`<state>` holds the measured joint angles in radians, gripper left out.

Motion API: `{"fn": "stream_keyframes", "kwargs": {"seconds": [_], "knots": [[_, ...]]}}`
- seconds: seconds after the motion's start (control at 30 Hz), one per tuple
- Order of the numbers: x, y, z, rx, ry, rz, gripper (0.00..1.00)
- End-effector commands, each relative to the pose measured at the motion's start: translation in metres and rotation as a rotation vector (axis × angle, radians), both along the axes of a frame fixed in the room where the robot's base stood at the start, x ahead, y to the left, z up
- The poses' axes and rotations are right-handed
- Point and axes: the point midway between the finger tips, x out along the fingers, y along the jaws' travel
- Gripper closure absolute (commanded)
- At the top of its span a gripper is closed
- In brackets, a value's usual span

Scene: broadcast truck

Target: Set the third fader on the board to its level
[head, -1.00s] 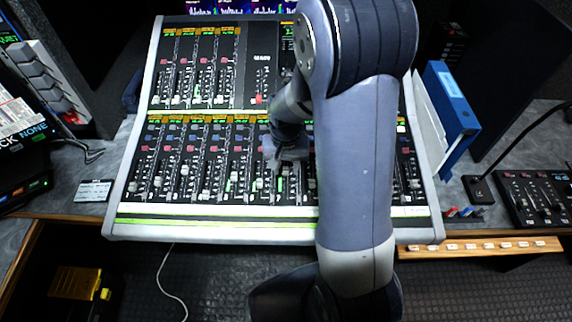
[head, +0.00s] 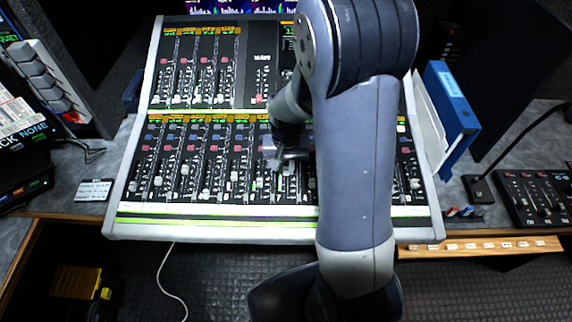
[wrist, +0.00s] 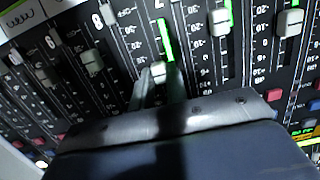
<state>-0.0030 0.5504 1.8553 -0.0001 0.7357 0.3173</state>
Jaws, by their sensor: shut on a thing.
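The mixing board (head: 130,222) is a large sloped console with two banks of faders. Neighbouring fader caps (wrist: 221,22) and (wrist: 92,60) stand clear of the fingers. Which number the held fader has is hard to read. My arm hides the right part of the board in the head view.
A blue binder (head: 450,105) stands at the board's right edge. A small control panel (head: 540,197) lies farther right. Grey switches (head: 50,80) are at the far left.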

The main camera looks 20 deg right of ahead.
Motion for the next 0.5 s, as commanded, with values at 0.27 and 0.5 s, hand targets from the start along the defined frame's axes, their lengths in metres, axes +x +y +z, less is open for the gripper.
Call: {"fn": "stream_keyframes", "kwargs": {"seconds": [0.27, 0.5], "knots": [[-0.037, 0.013, -0.007, 0.000, 0.000, 0.002, 1.00], [-0.051, 0.017, -0.008, 0.000, -0.001, 0.001, 1.00]]}}
